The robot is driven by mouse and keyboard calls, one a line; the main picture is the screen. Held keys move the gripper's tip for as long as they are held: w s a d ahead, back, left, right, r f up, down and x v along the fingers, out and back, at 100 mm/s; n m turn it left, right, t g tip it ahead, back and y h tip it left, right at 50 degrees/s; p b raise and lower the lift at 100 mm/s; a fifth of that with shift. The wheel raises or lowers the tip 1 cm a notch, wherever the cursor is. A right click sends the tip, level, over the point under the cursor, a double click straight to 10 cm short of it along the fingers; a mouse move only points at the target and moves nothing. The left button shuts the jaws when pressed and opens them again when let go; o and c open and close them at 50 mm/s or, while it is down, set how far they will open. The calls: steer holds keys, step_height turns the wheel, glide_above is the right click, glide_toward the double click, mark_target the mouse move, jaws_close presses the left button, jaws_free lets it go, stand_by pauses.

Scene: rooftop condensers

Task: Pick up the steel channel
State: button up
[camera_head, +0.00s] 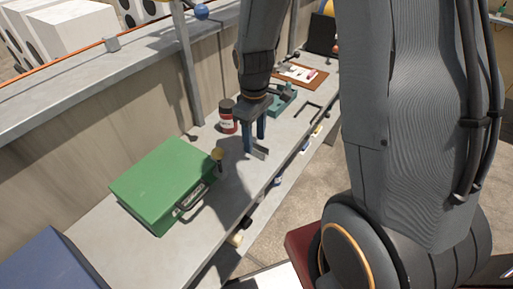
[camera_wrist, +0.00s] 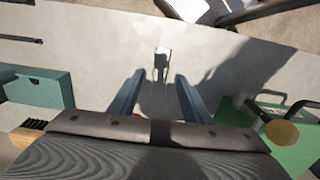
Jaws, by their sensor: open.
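The steel channel (camera_head: 261,153) is a small grey metal piece on the grey bench, just by my fingertips in the head view. In the wrist view the channel (camera_wrist: 162,62) lies ahead of the fingertips, roughly centred between them. My gripper (camera_head: 254,141) points down over the bench, its two blue-grey fingers spread and empty. In the wrist view my gripper (camera_wrist: 160,76) shows a clear gap between the fingers. The head view does not show clearly how high the tips are above the bench.
A green case (camera_head: 150,180) with a dark handle lies left of my gripper, with a yellow-topped item (camera_head: 217,155) at its edge. A red jar (camera_head: 228,118) stands behind. A teal item (camera_head: 284,100) and a brown board (camera_head: 302,75) lie farther along. The bench edge is close on the right.

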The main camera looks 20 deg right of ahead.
steer(key=shift+f, duration=0.95)
jaws_close()
steer(key=shift+r, duration=0.2)
